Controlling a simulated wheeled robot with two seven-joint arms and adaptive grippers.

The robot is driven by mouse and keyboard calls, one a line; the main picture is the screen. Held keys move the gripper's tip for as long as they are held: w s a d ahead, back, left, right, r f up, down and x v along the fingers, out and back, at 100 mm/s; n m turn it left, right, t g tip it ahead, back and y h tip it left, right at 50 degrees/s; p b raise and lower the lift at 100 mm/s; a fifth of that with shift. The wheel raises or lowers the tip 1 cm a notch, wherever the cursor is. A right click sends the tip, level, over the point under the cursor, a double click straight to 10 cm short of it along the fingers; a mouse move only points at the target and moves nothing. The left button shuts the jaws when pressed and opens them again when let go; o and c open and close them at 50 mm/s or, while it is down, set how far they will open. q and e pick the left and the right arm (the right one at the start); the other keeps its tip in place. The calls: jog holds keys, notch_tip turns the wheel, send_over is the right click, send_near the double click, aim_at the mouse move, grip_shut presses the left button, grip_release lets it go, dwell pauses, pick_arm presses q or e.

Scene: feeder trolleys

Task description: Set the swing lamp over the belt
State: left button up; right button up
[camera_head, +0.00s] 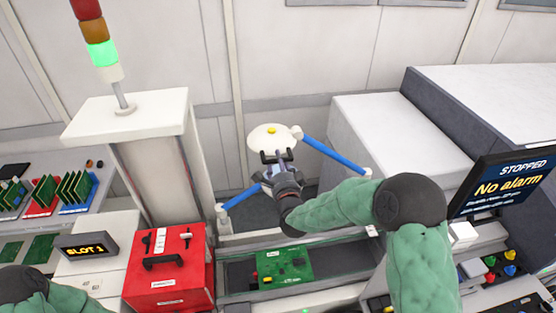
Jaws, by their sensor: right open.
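My left gripper is out of view; only part of my left arm shows.
A red case (168,275) with a black handle stands left of the belt. A white column (155,165) carries a signal tower (102,54) lit green. A screen (508,180) at the right reads "STOPPED, No alarm". Board racks (60,190) stand at the left.

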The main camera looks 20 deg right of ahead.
jog(key=shift+w+d, duration=0.1)
jog(key=shift+w, duration=0.4)
grip_shut()
jog(key=shift+s, duration=0.1)
